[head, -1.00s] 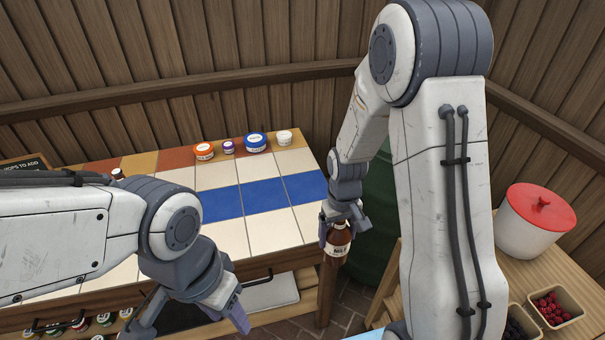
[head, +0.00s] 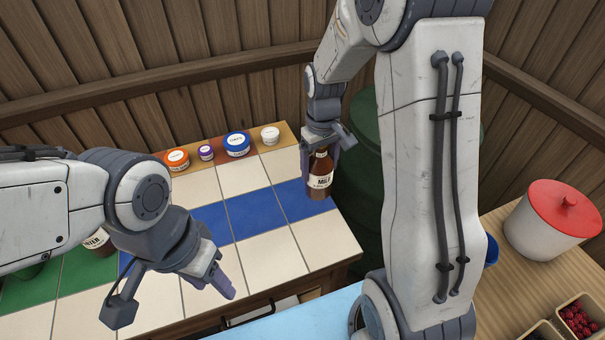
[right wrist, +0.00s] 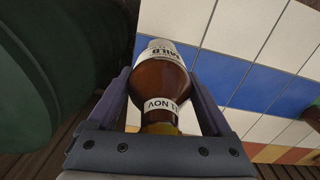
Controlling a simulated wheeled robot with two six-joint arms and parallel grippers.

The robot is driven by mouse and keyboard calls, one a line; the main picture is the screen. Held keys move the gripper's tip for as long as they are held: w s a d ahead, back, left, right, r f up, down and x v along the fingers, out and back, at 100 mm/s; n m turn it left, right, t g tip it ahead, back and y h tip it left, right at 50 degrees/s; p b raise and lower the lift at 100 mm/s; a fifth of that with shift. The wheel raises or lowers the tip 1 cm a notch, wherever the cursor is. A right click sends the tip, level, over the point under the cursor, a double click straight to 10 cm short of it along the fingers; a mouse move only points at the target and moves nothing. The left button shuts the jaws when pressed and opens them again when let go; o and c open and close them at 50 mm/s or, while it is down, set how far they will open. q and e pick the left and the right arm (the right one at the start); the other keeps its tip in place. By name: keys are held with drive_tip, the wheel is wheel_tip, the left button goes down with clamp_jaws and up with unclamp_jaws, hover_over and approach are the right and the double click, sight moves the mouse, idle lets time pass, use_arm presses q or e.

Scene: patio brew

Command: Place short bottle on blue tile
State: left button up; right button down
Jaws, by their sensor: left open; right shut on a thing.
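The short brown bottle (head: 320,180) with a white label is held upright in my right gripper (head: 322,140), over or at the right end of the blue tile row (head: 252,212). In the right wrist view the bottle (right wrist: 160,85) sits between the two fingers of my right gripper (right wrist: 162,100), with blue tiles (right wrist: 225,75) beside it. I cannot tell whether its base touches the tile. My left gripper (head: 175,292) is open and empty above the white tiles at the front of the table.
Several small jars, including an orange one (head: 177,160) and a blue one (head: 236,144), stand along the table's back edge. A dark green barrel (head: 362,190) stands right of the table. A red-lidded white pot (head: 553,220) is further right.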

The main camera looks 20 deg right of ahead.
drive_tip(key=shift+w+a+f+p, duration=0.2)
drive_tip(key=shift+w+a+f, duration=0.1)
drive_tip(key=shift+w+f, duration=0.85)
drive_tip(key=shift+w+a+f+p, duration=0.15)
drive_tip(key=shift+w+a+f, duration=0.15)
drive_tip(key=shift+w+f, duration=0.8)
drive_tip(key=shift+w+a+f+p, duration=0.25)
drive_tip(key=shift+w+f, duration=0.4)
drive_tip(key=shift+f, duration=0.95)
